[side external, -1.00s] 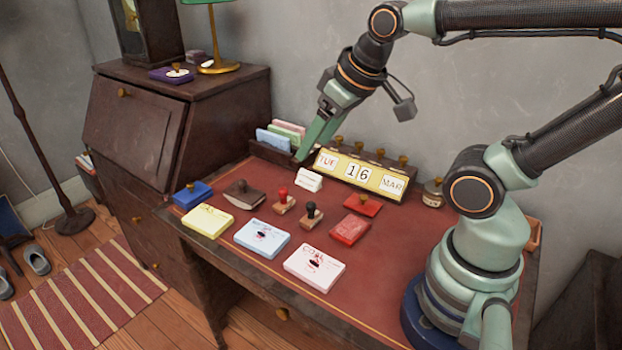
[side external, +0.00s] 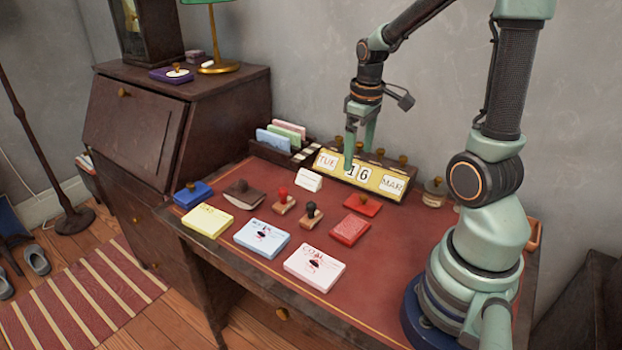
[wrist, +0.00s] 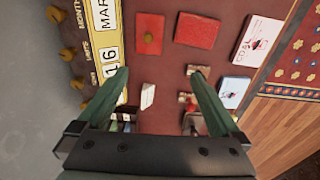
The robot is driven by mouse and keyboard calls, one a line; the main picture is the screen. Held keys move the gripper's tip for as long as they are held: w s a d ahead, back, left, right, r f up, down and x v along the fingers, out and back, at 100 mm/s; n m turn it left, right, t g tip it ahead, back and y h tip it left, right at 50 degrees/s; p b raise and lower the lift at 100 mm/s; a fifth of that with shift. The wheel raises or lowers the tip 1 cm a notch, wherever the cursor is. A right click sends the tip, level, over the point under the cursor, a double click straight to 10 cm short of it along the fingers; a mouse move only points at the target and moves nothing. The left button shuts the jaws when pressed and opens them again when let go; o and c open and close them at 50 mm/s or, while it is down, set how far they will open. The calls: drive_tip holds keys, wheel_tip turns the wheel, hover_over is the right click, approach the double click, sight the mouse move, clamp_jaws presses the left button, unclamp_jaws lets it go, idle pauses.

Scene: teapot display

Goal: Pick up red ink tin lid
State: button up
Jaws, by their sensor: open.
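The red ink tin lid (side external: 362,204) is a flat red square with a brass knob, lying on the desk in front of the calendar. It also shows at the top of the wrist view (wrist: 151,22). The red ink tin (side external: 350,230) sits just in front of it, apart from it, and shows beside it in the wrist view (wrist: 195,31). My gripper (side external: 359,160) points down, open and empty, above the desk at the calendar, behind the lid and higher. In the wrist view its spread fingers (wrist: 158,76) have the lid beyond their tips.
The yellow calendar (side external: 361,175) stands behind the lid. A small white card (side external: 308,179), a black-knobbed stamp (side external: 311,215) and a red-knobbed stamp (side external: 284,203) are to the left. A glass jar (side external: 433,193) is at the right. Bare red desktop lies right of the tin.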

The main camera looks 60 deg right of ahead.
wheel_tip(320, 180, down, 3)
drive_tip(key=s+d, duration=0.1)
drive_tip(key=d, duration=0.2)
hover_over(362, 196)
drive_tip(key=shift+g, duration=0.3)
drive_tip(key=f, duration=0.6)
drive_tip(key=shift+s+a+f, duration=0.1)
drive_tip(key=shift+s+f, duration=0.1)
drive_tip(key=shift+s, duration=0.1)
drive_tip(key=shift+w+f, duration=0.15)
drive_tip(key=shift+f, duration=1.2)
drive_tip(key=shift+w+f, duration=0.15)
drive_tip(key=shift+f, duration=1.15)
drive_tip(key=c, duration=1.3)
